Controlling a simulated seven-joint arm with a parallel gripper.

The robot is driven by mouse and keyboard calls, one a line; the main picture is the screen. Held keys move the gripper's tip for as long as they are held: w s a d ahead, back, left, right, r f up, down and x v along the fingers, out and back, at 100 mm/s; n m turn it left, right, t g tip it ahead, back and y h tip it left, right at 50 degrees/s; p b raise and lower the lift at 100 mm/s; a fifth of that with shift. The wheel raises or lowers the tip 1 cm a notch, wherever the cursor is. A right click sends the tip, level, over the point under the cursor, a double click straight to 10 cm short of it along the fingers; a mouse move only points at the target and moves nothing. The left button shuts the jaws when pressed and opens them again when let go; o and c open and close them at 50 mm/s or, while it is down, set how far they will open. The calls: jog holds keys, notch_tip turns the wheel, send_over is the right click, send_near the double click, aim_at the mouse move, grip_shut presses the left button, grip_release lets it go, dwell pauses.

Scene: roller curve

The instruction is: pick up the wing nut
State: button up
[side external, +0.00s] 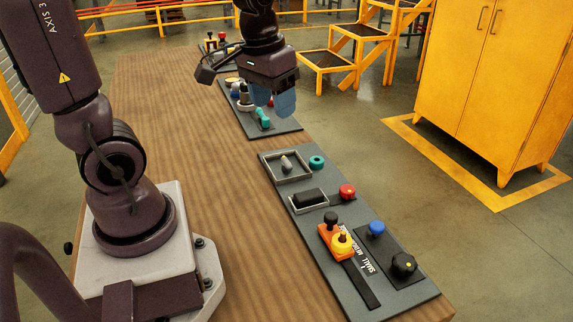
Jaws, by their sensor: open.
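My gripper (273,106) hangs above the far grey board (283,128), with its blue fingers pointing down and apart. I cannot tell whether a finger touches the piece.
A near grey board (302,221) holds a framed tray (274,178) with a small grey piece, a teal ring (316,162), a red knob (347,191), a blue knob (377,228) and an orange block (328,235). The wooden table (190,120) is clear left of the boards.

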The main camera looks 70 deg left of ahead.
jog(key=w+a+f+n+g, duration=0.2)
jog(key=w+a+f+n, duration=0.3)
jog(key=a+f, duration=0.3)
jog(key=n, duration=0.9)
send_over(288, 162)
jog(key=f, duration=1.4)
jog(key=shift+a+f, duration=0.25)
jog(key=shift+f, duration=0.1)
jog(key=shift+s+d+f, duration=0.1)
jog(key=shift+d+f, duration=0.1)
jog(key=shift+f, duration=1.15)
jog(key=shift+d+f, duration=0.15)
jog(key=shift+f, duration=1.2)
jog(key=shift+c, duration=0.2)
jog(key=c, duration=0.9)
